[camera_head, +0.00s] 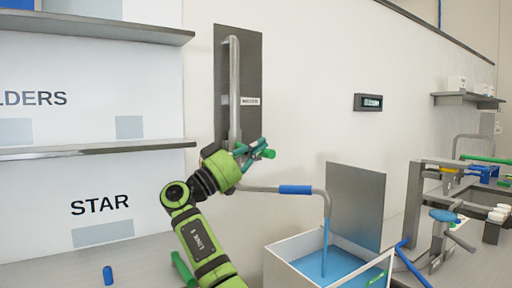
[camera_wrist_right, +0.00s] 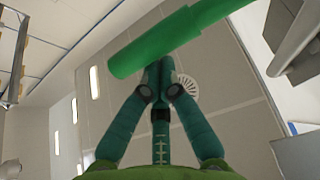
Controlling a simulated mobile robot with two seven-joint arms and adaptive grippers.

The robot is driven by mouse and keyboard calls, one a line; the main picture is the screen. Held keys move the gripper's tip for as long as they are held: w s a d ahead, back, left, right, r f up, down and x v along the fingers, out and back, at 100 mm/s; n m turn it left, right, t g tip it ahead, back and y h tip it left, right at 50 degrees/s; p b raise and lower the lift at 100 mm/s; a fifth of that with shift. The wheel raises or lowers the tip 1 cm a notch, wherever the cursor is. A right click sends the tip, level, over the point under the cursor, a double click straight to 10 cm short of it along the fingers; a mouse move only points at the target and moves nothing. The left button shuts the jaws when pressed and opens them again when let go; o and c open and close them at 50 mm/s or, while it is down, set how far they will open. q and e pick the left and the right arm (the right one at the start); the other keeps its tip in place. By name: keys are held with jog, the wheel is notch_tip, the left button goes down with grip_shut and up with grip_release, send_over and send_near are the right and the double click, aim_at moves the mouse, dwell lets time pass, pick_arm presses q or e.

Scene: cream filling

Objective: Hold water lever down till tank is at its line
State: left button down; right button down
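The green water lever (camera_head: 268,153) sticks out low on the grey wall plate beside the vertical pipe. My right gripper (camera_head: 248,152) is at the lever. In the right wrist view the lever's thick green bar (camera_wrist_right: 185,38) crosses just beyond my right gripper's fingertips (camera_wrist_right: 158,68), which are together. They look to be at or against the bar; exact contact is unclear. The spout with a blue band (camera_head: 296,190) curves over the white-walled tank (camera_head: 284,266). A thin blue stream (camera_head: 326,236) falls into blue water (camera_head: 338,262). A fill line is not readable. My left gripper is not in view.
A grey panel (camera_head: 356,205) stands behind the tank. A small dark display (camera_head: 368,102) is on the wall, its text too small to read. Shelves (camera_head: 90,150) are at left, a blue cylinder (camera_head: 108,275) below them. Metal equipment (camera_head: 440,200) crowds the right.

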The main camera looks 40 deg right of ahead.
jog(key=shift+d+f, duration=0.15)
notch_tip(320, 180, up, 10)
dwell(0.6)
jog(key=shift+r, duration=0.25)
dwell(0.6)
